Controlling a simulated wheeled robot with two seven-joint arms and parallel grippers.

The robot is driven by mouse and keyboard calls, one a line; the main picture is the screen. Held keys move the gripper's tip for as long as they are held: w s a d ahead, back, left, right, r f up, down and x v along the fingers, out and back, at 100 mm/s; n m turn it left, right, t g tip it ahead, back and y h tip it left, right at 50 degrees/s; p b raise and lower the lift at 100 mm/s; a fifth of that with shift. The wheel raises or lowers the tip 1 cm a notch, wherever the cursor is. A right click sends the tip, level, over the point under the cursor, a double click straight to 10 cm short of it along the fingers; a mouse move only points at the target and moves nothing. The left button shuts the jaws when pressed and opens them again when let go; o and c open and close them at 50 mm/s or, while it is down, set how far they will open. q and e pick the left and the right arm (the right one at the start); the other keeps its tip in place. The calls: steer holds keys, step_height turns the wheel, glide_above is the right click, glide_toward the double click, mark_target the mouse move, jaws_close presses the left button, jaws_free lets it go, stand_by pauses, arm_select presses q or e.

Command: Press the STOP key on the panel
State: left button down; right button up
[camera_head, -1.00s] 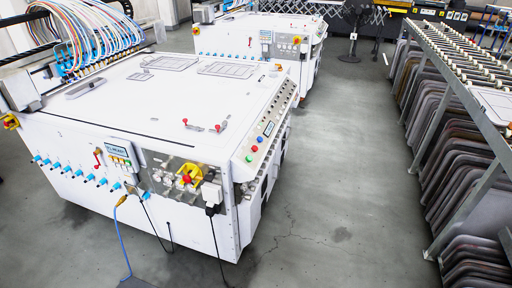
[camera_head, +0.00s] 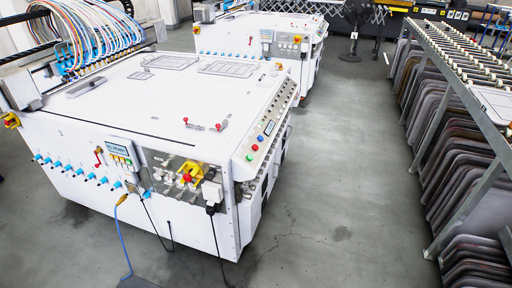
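A white machine (camera_head: 130,115) stands at the left and middle of the head view. A small panel with a lit display and a row of small keys (camera_head: 121,154) is on its front face; the key labels are too small to read. A sloped console (camera_head: 268,130) along the machine's right edge carries a display and several coloured buttons, including a red one (camera_head: 254,148). A red knob on a yellow plate (camera_head: 188,177) is on the front face, right of the panel. Neither of my grippers is in view.
Blue fittings (camera_head: 80,173) line the machine's front. A blue cable (camera_head: 119,235) and black cables hang to the floor. A second white machine (camera_head: 258,35) stands behind. A rack with stacked boards (camera_head: 455,130) fills the right. The grey floor (camera_head: 335,170) between is clear.

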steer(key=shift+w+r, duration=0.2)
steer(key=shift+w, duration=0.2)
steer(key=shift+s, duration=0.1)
